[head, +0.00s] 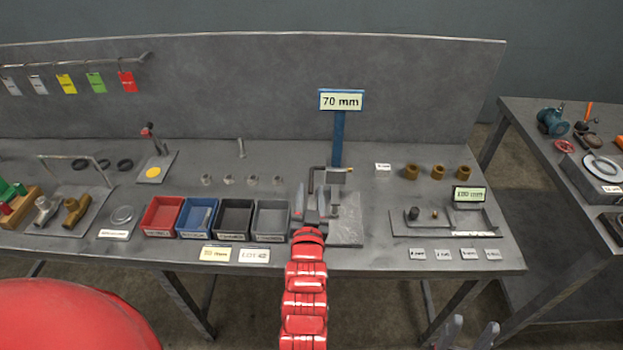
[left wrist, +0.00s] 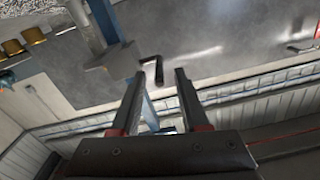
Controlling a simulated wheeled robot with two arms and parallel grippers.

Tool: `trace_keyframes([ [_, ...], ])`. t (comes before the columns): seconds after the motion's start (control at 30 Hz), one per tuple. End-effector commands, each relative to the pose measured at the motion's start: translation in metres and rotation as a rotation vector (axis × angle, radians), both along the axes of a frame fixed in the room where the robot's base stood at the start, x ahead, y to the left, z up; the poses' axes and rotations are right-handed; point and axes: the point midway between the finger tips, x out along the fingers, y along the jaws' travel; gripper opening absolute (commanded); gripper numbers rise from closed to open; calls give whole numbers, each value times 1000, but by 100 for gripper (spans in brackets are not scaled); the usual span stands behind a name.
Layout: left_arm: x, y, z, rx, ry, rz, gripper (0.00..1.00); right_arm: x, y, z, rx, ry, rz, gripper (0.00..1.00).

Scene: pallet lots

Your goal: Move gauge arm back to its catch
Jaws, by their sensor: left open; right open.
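The gauge stands on a metal base plate (head: 348,232) at the bench's middle, with a blue post (head: 338,140) and a "70 mm" sign (head: 341,100) on top. A dark, bent gauge arm (head: 311,182) shows at the post's left, beside a block with a yellowish part. My left gripper (head: 315,196) is open at the arm. In the left wrist view, a dark bent rod (left wrist: 157,72), apparently this arm, lies between the open finger tips; I cannot tell if they touch it. The catch is not clearly distinguishable. My right gripper (head: 469,332) is open and empty, low in front of the bench.
Red (head: 162,216), blue, black and grey bins stand left of the gauge. A tray (head: 447,222) with small parts and a "100 mm" display (head: 469,194) stand right. Brass rings (head: 411,172) sit behind the tray. A second bench (head: 560,150) is at far right.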

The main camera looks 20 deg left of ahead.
Motion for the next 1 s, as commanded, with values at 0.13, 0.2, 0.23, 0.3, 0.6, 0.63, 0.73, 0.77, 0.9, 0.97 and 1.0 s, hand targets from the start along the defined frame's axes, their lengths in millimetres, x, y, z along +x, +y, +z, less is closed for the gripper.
trace_keyframes([
  [0.13, 27, 9, 1, 1, 1, 2, 45, 0, 0, 5, 0, 0, 0, 50],
  [0.2, 36, 10, 1, -1, 1, -1, 45, 0, 0, 6, 0, 0, 0, 50],
  [0.23, 39, 10, 0, -2, 2, -2, 45, 0, 0, 6, 0, 0, 0, 50],
  [0.3, 44, 12, 0, -2, 3, -1, 45, 0, 0, 7, 0, 0, 0, 50],
  [0.6, 49, 14, -1, -2, 2, -2, 45, 0, 0, 7, 0, 0, 0, 50],
  [0.63, 49, 14, -1, -2, 2, -2, 45, 0, 0, 7, 0, 0, 0, 50],
  [0.73, 49, 13, -1, -2, 2, -2, 34, 0, 0, 6, 0, 0, 0, 50],
  [0.77, 49, 13, -1, -2, 2, -2, 29, 0, 0, 7, 0, 0, 0, 50],
  [0.9, 49, 13, -1, -1, 1, -2, 3, 0, 0, 6, 0, 0, 0, 50],
  [0.97, 49, 13, -1, -1, 1, -2, 0, 0, 0, 7, 0, 0, 0, 50],
  [1.0, 49, 13, -1, -1, 1, -2, 0, 0, 0, 6, 0, 0, 0, 50],
])
